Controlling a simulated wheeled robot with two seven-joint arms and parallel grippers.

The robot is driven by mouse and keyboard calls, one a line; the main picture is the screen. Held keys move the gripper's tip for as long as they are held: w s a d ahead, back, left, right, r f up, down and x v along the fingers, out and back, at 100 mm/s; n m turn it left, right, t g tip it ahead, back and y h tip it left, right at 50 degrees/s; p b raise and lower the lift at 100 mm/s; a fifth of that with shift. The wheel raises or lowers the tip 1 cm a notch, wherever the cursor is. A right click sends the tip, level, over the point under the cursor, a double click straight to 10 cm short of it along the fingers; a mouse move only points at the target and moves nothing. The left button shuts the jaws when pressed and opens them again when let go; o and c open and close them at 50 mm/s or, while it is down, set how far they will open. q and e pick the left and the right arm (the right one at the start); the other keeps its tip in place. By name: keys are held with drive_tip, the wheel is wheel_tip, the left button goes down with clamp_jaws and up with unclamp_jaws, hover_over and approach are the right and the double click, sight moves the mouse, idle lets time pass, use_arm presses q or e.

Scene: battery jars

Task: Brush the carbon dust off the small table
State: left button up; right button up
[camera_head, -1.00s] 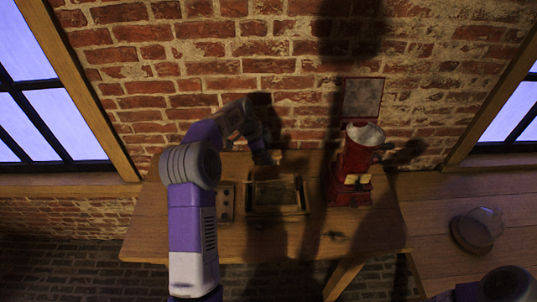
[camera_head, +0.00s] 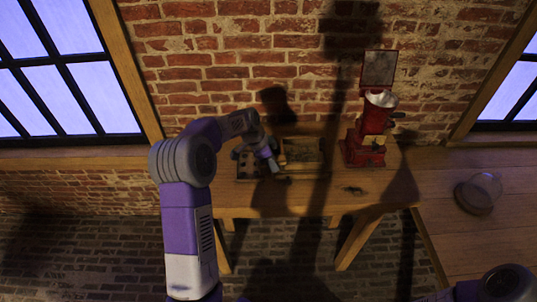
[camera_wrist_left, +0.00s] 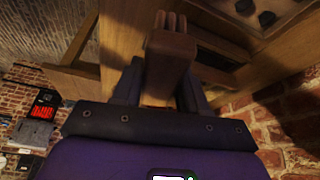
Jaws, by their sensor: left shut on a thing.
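The small wooden table (camera_head: 300,200) stands against the brick wall in the head view. A small dark patch (camera_head: 353,190), perhaps the carbon dust, lies on its top towards the right front. My left gripper (camera_head: 268,160) is over the table's left part, by a block with holes. In the left wrist view it is shut on a brown wooden thing (camera_wrist_left: 171,50) with several narrow strips at its end, which looks like the brush. Whether it touches the table I cannot tell. My right gripper is out of view.
A red grinder (camera_head: 372,135) stands at the table's right back. A wooden tray (camera_head: 303,150) is in the middle, and the dark block with holes (camera_head: 247,166) is left of it. A glass dome (camera_head: 480,190) stands on the larger table (camera_head: 480,240) at right.

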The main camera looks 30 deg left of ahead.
use_arm(q)
drive_tip(key=s+d+f+n+y, duration=0.1)
drive_tip(key=s+d+f+n, duration=0.3)
drive_tip(key=s+d, duration=0.2)
drive_tip(key=s+d+f+n+t+y, duration=0.1)
drive_tip(key=s+d+f+n+y, duration=0.1)
drive_tip(key=s+d+f+n, duration=0.2)
drive_tip(key=s+d+n, duration=0.1)
drive_tip(key=s+d, duration=0.2)
drive_tip(key=d, duration=0.4)
drive_tip(key=shift+s+d+t, duration=0.15)
drive_tip(key=shift+t, duration=0.15)
drive_tip(key=shift+a+r, duration=0.15)
drive_tip(key=shift+a, duration=0.2)
